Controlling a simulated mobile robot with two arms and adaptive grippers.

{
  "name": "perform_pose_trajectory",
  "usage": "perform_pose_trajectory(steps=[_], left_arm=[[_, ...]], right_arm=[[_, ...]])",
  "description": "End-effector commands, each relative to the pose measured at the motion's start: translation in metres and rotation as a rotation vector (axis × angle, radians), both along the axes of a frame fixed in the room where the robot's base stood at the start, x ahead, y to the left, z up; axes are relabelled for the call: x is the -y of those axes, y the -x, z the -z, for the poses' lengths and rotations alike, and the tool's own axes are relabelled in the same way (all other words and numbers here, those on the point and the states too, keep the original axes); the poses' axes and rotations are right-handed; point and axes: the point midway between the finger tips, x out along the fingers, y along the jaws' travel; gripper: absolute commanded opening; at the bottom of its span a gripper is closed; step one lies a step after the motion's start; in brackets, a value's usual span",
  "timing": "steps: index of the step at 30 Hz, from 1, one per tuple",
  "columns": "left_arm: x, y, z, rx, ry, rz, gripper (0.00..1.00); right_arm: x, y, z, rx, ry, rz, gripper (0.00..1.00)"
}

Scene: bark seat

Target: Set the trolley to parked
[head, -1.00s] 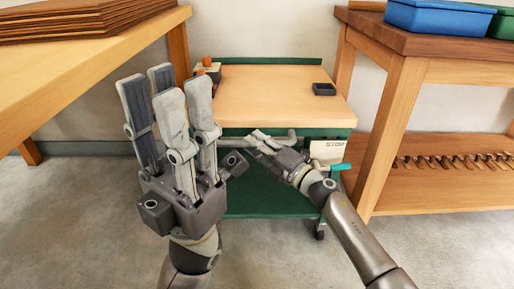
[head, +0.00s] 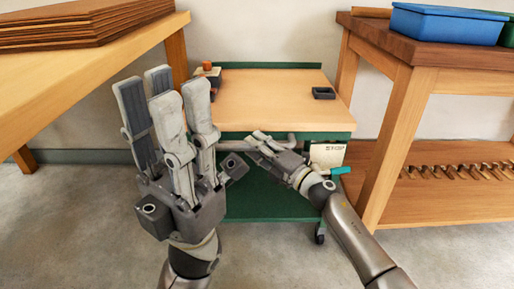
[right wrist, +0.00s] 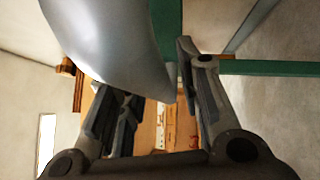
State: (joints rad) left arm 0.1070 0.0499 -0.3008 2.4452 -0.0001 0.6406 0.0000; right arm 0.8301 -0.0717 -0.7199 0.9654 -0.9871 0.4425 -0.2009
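The trolley (head: 285,95) has a wooden top, green edges and a green lower shelf (head: 265,200). It stands between two benches. A grey handle bar (head: 225,146) runs along its near side. A pale card (head: 327,154) with small lettering and a teal lever (head: 340,170) are at its near right corner. My right gripper (head: 262,142) is at the bar; in the right wrist view its fingers (right wrist: 155,105) are apart, with a big smooth grey surface (right wrist: 115,40) close to them. I cannot tell whether they touch it. My left gripper (head: 170,100) is open and empty, fingers upward, in front of the trolley's left side.
A wooden bench (head: 80,75) with stacked brown boards (head: 80,20) is on the left. A bench (head: 400,90) with a blue bin (head: 447,22) is close on the right. A dark small tray (head: 323,93) and an orange-topped item (head: 207,70) sit on the trolley. Floor is clear in front.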

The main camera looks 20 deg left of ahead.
Motion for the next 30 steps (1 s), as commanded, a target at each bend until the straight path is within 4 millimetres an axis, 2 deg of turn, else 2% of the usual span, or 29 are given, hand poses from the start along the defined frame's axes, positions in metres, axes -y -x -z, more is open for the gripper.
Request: perform_pose_trajectory(steps=[10,14,20,30], left_arm=[[0.001,-0.003,0.003,-0.013,-0.010,-0.002,0.28],[0.001,-0.003,0.003,-0.011,-0.009,-0.002,0.28],[0.001,-0.002,0.002,-0.007,-0.008,-0.002,0.28],[0.001,-0.001,0.002,-0.005,-0.007,-0.002,0.28]], right_arm=[[-0.001,0.002,0.001,-0.001,0.000,-0.005,0.41],[0.005,0.004,0.002,0.000,0.001,-0.004,0.41],[0.024,0.015,0.006,0.001,0.002,-0.006,0.41],[0.074,0.042,0.014,-0.001,0.003,-0.005,0.41]])
